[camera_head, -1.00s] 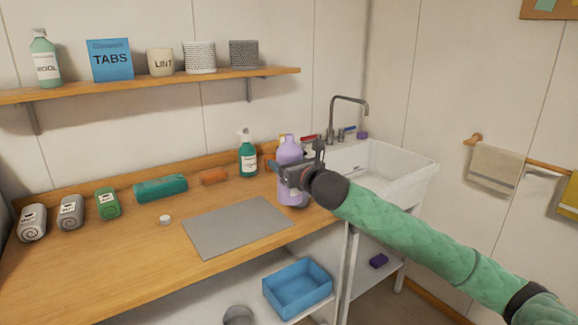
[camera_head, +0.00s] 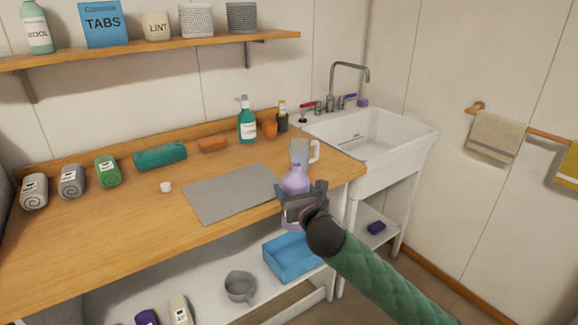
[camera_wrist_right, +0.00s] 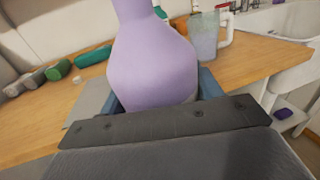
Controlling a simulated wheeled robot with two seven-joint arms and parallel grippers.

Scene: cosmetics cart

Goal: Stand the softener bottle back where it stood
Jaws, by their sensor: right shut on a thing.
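The softener bottle, lilac with a rounded body and narrower neck, shows in the head view (camera_head: 296,181) just off the counter's front edge. My right gripper (camera_head: 303,205) is shut on it and covers its middle. In the right wrist view the bottle (camera_wrist_right: 153,60) fills the centre, roughly upright, between the blue fingers (camera_wrist_right: 160,92). Its lower end is largely hidden behind the gripper. The left gripper is not in view.
A measuring jug (camera_head: 300,153) stands on the counter right behind the bottle. A grey mat (camera_head: 232,193) lies to its left. Below, the lower shelf (camera_head: 205,291) holds a blue bin (camera_head: 290,258), a pot (camera_head: 240,286) and bottles. The sink (camera_head: 380,140) is at right.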

